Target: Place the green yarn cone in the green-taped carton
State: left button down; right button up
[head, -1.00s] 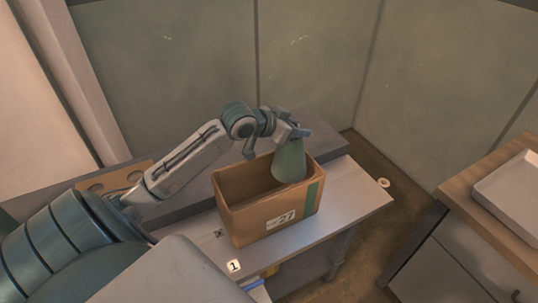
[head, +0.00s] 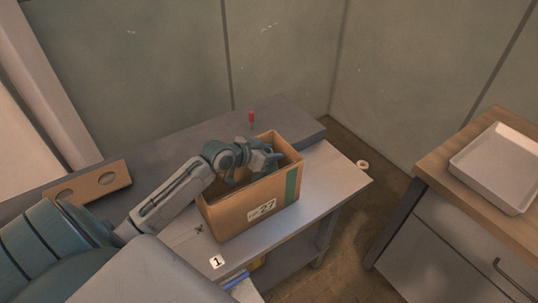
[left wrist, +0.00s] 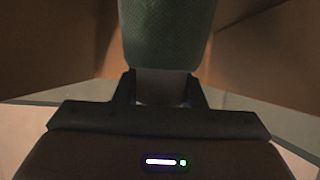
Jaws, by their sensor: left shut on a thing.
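The green-taped carton (head: 235,212) is an open brown box with a vertical green strip near its right front corner and a "27" label. It stands on the grey table. My left gripper (head: 270,160) reaches down into its opening, at the right-hand part. In the left wrist view the green yarn cone (left wrist: 167,38) sits between the fingers of my left gripper (left wrist: 161,86), which is shut on it. Brown carton walls show on both sides of the cone there. In the head view the cone is hidden by the carton and my gripper. My right gripper is out of view.
A brown board with two holes (head: 95,186) and a small red object (head: 251,117) are at the back of the table. A "1" label (head: 217,262) marks the front. A white tray (head: 500,165) sits on a wooden-topped cabinet at right. The table right of the carton is clear.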

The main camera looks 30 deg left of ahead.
pick_arm(q)
jog(key=shift+f, duration=0.85)
jog(key=shift+f, duration=0.15)
jog(key=c, duration=0.9)
grip_release()
jog(key=v, duration=0.7)
jog(key=shift+s+r, duration=0.25)
jog(key=shift+a, duration=0.1)
